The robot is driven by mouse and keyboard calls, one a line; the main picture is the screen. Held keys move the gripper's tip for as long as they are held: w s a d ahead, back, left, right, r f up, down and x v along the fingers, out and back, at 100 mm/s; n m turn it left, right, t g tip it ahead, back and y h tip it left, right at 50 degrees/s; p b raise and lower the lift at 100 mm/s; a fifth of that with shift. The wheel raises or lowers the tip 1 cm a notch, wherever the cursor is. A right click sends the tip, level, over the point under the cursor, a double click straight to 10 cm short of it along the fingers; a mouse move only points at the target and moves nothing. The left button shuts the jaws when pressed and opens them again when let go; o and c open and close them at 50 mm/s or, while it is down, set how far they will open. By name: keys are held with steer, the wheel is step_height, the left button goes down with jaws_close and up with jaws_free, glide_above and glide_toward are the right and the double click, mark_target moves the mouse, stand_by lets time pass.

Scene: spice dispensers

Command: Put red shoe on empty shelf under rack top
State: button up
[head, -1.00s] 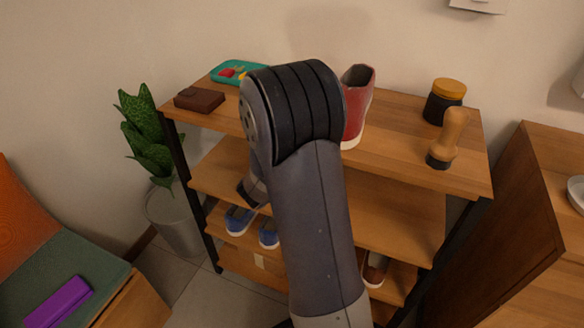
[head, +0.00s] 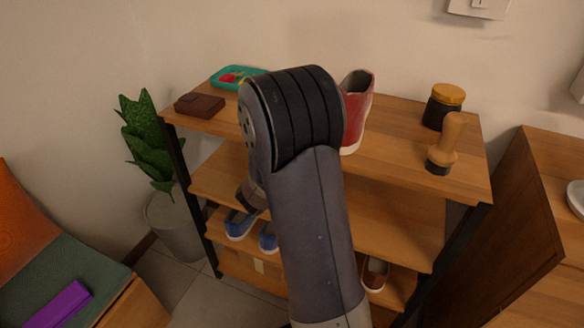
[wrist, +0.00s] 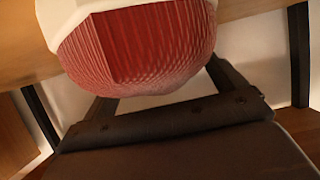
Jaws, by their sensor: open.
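A red shoe (head: 357,112) with a pale sole stands upright on the rack top (head: 400,150), just right of my arm. In the wrist view, a ribbed red, rounded shoe end (wrist: 140,45) with a white sole edge fills the upper middle, close to wood. I cannot tell whether this is the same shoe. My gripper (wrist: 162,95) is open, its fingers spread either side behind that shoe end; contact is unclear.
Blue shoes (head: 240,225) and a brown shoe (head: 375,273) sit lower. A plant (head: 150,145) and a cabinet (head: 500,225) flank the rack.

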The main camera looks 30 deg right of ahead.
steer(key=p+v, duration=0.3)
steer(key=v, duration=0.8)
steer(key=shift+s+a+p, duration=0.2)
steer(key=shift+p, duration=0.15)
